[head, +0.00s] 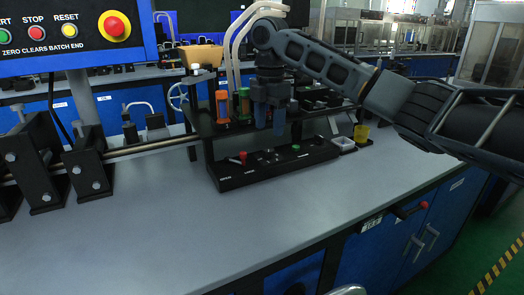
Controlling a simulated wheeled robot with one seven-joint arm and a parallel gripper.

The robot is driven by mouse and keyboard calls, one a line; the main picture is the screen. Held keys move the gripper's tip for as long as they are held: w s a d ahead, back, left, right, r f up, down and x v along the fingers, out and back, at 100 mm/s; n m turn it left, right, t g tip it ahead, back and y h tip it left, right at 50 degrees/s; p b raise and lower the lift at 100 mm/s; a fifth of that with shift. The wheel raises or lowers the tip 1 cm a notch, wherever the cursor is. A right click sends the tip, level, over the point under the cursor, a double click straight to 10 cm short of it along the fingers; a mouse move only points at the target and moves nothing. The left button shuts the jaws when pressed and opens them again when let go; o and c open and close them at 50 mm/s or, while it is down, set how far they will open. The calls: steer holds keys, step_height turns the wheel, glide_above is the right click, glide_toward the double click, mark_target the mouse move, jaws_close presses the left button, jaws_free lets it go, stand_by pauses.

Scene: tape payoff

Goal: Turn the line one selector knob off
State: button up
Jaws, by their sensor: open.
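A low black control box (230,178) stands on the grey bench. Its top carries a red-handled knob (243,158) at left, a dark knob (268,156) in the middle and a small green part (296,147) at right. Small labels on its front are too small to read, so I cannot tell which knob is line one. My gripper (269,126) points down above the middle of the box, its two fingers apart with nothing seen between them. It appears clear of the knobs.
Orange (222,107) and green (244,101) upright parts stand just left of my gripper on a black frame. The bench's front left is clear.

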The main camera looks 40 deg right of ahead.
mark_target(269, 149)
steer(key=shift+f, duration=3.55)
steer(key=c, duration=1)
steer(key=shift+c, duration=0.2)
